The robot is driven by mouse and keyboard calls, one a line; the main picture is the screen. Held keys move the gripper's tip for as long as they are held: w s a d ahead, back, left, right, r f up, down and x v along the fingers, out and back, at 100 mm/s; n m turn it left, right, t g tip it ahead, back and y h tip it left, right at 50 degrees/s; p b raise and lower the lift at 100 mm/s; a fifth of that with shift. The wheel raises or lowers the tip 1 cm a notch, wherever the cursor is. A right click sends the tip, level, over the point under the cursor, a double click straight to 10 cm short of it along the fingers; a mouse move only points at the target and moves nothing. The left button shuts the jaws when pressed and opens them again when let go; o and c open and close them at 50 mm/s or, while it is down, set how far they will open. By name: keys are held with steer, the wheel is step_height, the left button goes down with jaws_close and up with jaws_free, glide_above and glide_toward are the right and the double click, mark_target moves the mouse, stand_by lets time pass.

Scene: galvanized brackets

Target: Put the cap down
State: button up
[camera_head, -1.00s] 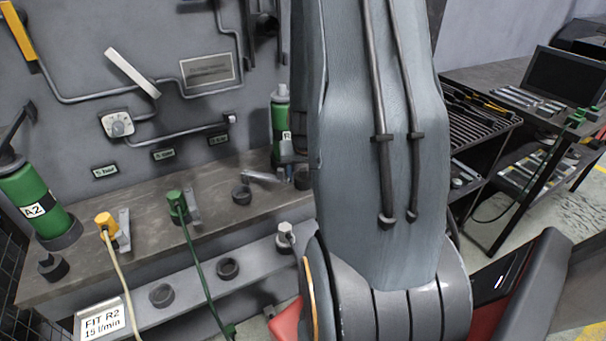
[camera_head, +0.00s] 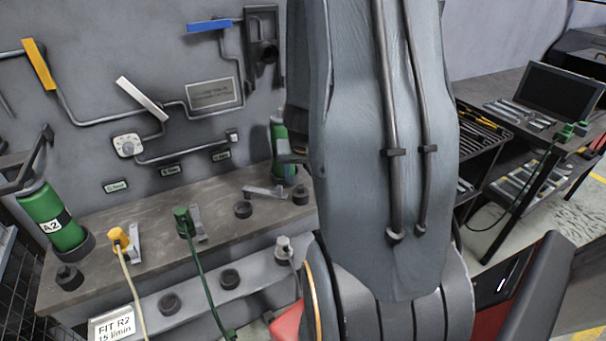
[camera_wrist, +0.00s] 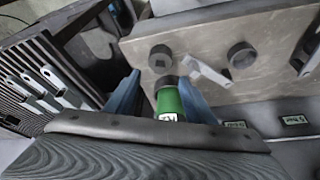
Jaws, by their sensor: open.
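Black round caps stand on the bench. In the head view one cap (camera_head: 300,195) sits near the green bottle (camera_head: 278,150), another (camera_head: 243,209) lies to its left. The wrist view shows two caps, one (camera_wrist: 160,57) just beyond my fingertips and one (camera_wrist: 241,55) to the right. I cannot tell which is the task's cap. My gripper (camera_wrist: 161,76) is open, its two blue fingers spread. The green bottle (camera_wrist: 168,103) shows between the fingers in the wrist view; no contact is clear. No cap is seen held.
A grey lever (camera_wrist: 205,72) lies beside the caps. The bench (camera_head: 160,232) also bears green bottle A2 (camera_head: 52,215), a yellow plug (camera_head: 119,238) and a green plug (camera_head: 183,220). Pipes run along the wall behind.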

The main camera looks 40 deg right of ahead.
steer(key=shift+p+v, duration=0.65)
steer(key=shift+v, duration=0.5)
steer(key=w+a+r+n+y, duration=0.1)
steer(key=a+r+n+y, duration=0.3)
steer(key=a, duration=1)
steer(key=s+a+r+n+g, duration=0.1)
steer(key=s+a+r, duration=0.1)
steer(key=a, duration=0.3)
steer(key=s+a+r+n+h, duration=0.1)
steer(key=s+a+r+n, duration=0.1)
steer(key=s+a, duration=0.2)
steer(key=a, duration=0.2)
steer(key=shift+s+a+r+g, duration=0.3)
steer(key=shift+a+r+g, duration=0.05)
steer(key=shift+g, duration=0.05)
steer(key=shift+f, duration=0.1)
